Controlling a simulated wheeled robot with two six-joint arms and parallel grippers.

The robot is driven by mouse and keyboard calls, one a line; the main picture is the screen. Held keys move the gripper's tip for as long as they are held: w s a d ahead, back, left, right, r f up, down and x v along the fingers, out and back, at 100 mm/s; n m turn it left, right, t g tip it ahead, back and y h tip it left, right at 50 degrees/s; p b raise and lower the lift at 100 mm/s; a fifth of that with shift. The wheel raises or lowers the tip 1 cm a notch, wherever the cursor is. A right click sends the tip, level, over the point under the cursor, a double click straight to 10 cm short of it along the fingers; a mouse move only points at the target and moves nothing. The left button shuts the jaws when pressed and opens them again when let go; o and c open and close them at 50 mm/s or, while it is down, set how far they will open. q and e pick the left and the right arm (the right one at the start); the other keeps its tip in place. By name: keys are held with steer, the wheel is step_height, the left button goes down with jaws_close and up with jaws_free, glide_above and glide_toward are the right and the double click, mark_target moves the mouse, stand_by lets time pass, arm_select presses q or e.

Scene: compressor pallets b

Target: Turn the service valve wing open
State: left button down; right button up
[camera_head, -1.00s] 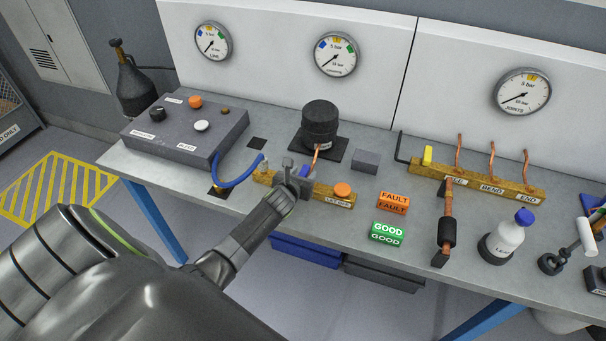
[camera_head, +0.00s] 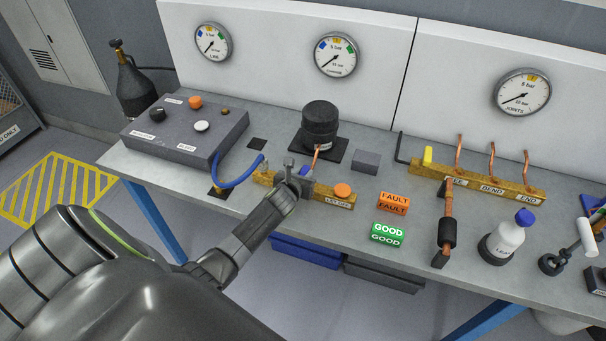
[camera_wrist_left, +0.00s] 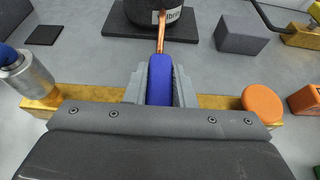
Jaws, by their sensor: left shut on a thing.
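The blue service valve wing (camera_wrist_left: 159,80) stands between the two grey fingers of my left gripper (camera_wrist_left: 160,88) in the left wrist view. The fingers are shut on it, one on each side. A copper pipe (camera_wrist_left: 162,32) runs from behind the wing to the black compressor (camera_wrist_left: 150,10). The valve body under the wing is hidden. My right gripper is in neither view.
An orange button (camera_head: 343,190) sits on the block's right end. FAULT (camera_head: 394,202) and GOOD (camera_head: 388,234) blocks lie to the right. A grey block (camera_head: 366,161) stands behind.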

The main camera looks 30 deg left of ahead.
arm_select(q)
steer(key=shift+y, duration=0.3)
steer(key=shift+w+d+f+n+g+y+b, duration=0.1)
steer(key=shift+n+g+y+b, duration=0.25)
steer(key=shift+n+y+b, duration=0.45)
steer(key=shift+d+f+n+g+y+b, duration=0.1)
steer(key=shift+n+g+y+b, duration=0.3)
steer(key=shift+n+y, duration=0.55)
steer(key=n+g+y+b, duration=0.1)
steer(key=n+g+y, duration=0.1)
steer(key=n+g+y+b, duration=0.1)
steer(key=n+g+y, duration=0.1)
steer(key=n, duration=0.1)
steer(key=shift+a+r+n+g, duration=0.1)
steer(key=shift+r+n+g, duration=0.05)
steer(key=shift+n+g, duration=0.15)
steer(key=n+g+y+b, duration=0.1)
steer(key=n+g, duration=0.1)
steer(key=g, duration=0.1)
steer(key=shift+n+y+b, duration=0.35)
steer(key=shift+b, duration=0.05)
steer(key=n+g+b, duration=0.4)
steer(key=shift+f+g+y, duration=0.2)
steer(key=shift+g+y, duration=0.1)
steer(key=shift+g, duration=0.05)
steer(key=shift+r+n+g+b, duration=0.15)
steer(key=shift+n+g+b, duration=1)
steer(key=shift+b, duration=0.4)
